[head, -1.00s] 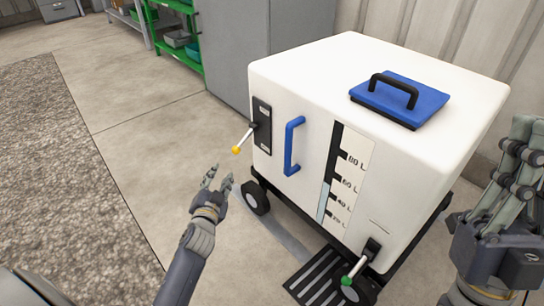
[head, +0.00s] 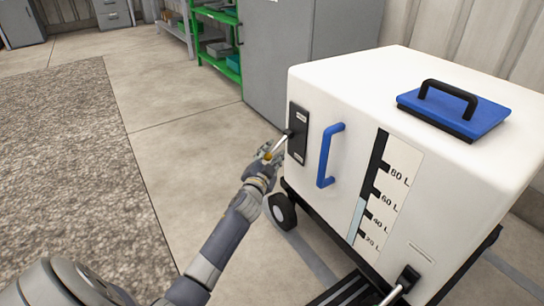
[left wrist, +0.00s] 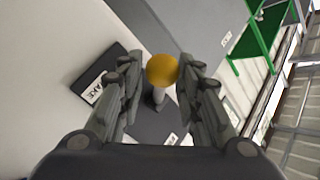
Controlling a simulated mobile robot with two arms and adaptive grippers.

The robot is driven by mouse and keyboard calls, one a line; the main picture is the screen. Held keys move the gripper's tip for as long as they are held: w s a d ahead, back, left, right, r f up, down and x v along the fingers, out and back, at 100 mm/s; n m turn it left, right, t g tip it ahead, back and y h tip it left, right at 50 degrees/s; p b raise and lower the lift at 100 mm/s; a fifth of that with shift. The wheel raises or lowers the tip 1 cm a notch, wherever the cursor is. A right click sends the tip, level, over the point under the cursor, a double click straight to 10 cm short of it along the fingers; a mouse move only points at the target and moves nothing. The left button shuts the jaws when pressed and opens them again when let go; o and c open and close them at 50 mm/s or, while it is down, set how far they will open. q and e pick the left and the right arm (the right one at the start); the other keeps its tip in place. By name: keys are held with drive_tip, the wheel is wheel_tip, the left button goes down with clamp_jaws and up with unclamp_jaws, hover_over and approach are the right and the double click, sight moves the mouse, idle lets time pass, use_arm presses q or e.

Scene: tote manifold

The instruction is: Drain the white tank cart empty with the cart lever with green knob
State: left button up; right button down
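The white tank cart (head: 330,92) stands at the right, with a blue lid and a level gauge (head: 373,195). Pale blue fill reaches between the 40 L and 60 L marks. The lever with the green knob (head: 403,284) is at the lower front; its knob is cut off by the lower edge. A second lever with a yellow knob (left wrist: 162,69) comes from a black plate (head: 298,133) on the cart. My left gripper (head: 269,154) is at this yellow knob. In the left wrist view its fingers are apart on either side of the knob. My right gripper is out of view.
A blue handle (head: 327,155) sticks out beside the black plate. A black wheel (head: 282,211) and a dark floor grate (head: 345,292) are low by the cart. A grey cabinet (head: 275,60) and green shelf (head: 217,15) stand behind.

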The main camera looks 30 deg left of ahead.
use_arm(q)
drive_tip(key=shift+w+a, duration=0.2)
drive_tip(key=shift+w, duration=0.2)
clamp_jaws()
